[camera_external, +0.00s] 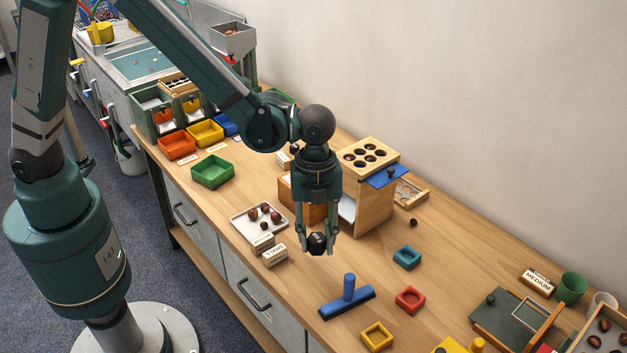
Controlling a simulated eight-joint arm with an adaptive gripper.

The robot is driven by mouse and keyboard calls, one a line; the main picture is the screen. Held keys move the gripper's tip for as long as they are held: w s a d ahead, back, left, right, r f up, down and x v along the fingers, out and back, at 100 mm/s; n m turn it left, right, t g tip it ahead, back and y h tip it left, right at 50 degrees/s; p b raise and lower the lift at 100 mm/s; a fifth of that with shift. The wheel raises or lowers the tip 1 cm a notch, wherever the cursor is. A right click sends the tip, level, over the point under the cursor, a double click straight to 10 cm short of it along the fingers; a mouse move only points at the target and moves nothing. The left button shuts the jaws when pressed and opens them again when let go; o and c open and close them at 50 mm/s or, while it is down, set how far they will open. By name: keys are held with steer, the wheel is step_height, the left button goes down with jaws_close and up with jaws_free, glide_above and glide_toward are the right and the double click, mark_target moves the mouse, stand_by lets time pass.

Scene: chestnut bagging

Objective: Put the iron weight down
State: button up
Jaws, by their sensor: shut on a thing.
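My gripper (317,240) points down over the middle of the wooden bench. It is shut on a small black iron weight (317,244), which sits between the fingertips. A pale mark shows on the weight's top. I cannot tell from this one view how far the weight is above the bench top, or whether it touches it.
A white tray (238,218) with several chestnuts and two small labelled blocks (274,255) lie left of my gripper. A wooden box with holes (371,155) stands close behind. A blue T-shaped tool (347,295) and coloured square rings (410,299) lie in front.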

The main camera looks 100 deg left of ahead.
mark_target(316, 237)
step_height(316, 237, up, 19)
steer(key=w+a, duration=0.2)
steer(key=a, duration=2.1)
steer(key=s+a+n, duration=0.1)
steer(key=s+a, duration=0.2)
steer(key=a, duration=0.9)
steer(key=s+a, duration=0.4)
steer(key=a, duration=0.8)
step_height(316, 237, down, 19)
steer(key=shift+w+d+b, duration=0.15)
steer(key=shift+w+b, duration=0.15)
steer(key=shift+b, duration=0.15)
steer(key=shift+f+b, duration=0.7)
steer(key=shift+f, duration=2.35)
steer(key=shift+f+b, duration=0.5)
steer(key=shift+f, duration=1.35)
